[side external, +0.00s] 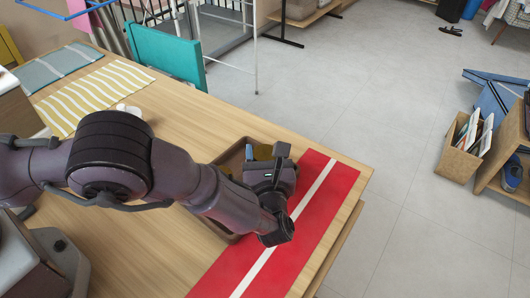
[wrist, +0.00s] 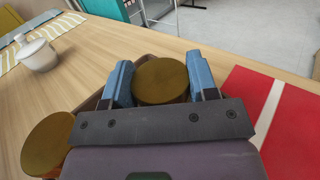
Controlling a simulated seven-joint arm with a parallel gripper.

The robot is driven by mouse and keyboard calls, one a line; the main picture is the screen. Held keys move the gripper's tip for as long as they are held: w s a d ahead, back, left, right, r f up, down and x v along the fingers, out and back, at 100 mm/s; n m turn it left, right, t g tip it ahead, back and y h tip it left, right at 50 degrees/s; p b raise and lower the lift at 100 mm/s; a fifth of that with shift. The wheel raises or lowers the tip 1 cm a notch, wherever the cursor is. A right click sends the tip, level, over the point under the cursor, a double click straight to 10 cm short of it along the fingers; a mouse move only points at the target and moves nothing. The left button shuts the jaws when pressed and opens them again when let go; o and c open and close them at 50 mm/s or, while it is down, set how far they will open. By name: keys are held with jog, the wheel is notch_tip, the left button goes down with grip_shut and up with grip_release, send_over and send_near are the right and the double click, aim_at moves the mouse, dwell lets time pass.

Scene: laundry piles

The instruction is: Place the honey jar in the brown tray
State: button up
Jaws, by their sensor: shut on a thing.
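My gripper (wrist: 160,70) is shut on a jar with a round golden-brown top (wrist: 161,82), which I take to be the honey jar. Its sides are mostly hidden, and no label shows. The brown tray (wrist: 91,103) shows as edges behind the blue fingers. In the side external view, my gripper (side external: 268,178) is over the brown tray (side external: 231,158), and a yellow-brown patch (side external: 262,152) shows beside it. I cannot tell whether the jar touches the tray floor.
A second round golden-brown top (wrist: 47,143) is at the lower left in the wrist view. A white lidded pot (wrist: 38,54) stands farther back. A red cloth with a white stripe (side external: 318,205) lies right of the tray. Striped cloths (side external: 95,95) lie at the far left.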

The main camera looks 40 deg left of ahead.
jog(key=shift+f, duration=0.1)
jog(key=o, duration=1.1)
jog(key=shift+o, duration=0.2)
jog(key=shift+s+d, duration=0.1)
jog(key=v, duration=1.1)
jog(key=shift+s+d, duration=0.25)
jog(key=shift+s, duration=0.05)
